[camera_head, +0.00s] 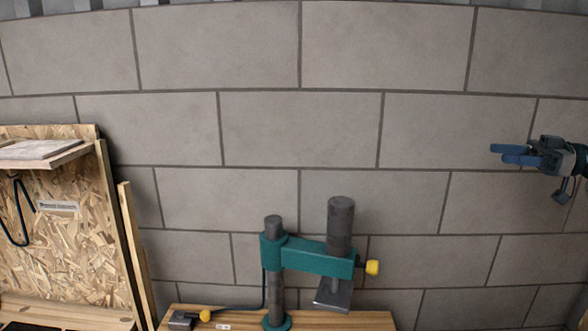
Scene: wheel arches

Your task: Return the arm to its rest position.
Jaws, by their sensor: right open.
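My right gripper (498,154) is at the right edge in the head view, its blue fingers pointing left. It is open, with nothing seen between the fingers. It is raised in front of the block wall, apart from everything else in view. Only the wrist end of my right arm (578,160) shows; the rest is out of frame. My left gripper is not in view.
A teal and dark grey press-like stand (318,258) with yellow knobs rises from a wooden tabletop (350,321) at bottom centre. A chipboard unit (75,240) with a shelf (45,152) stands at left.

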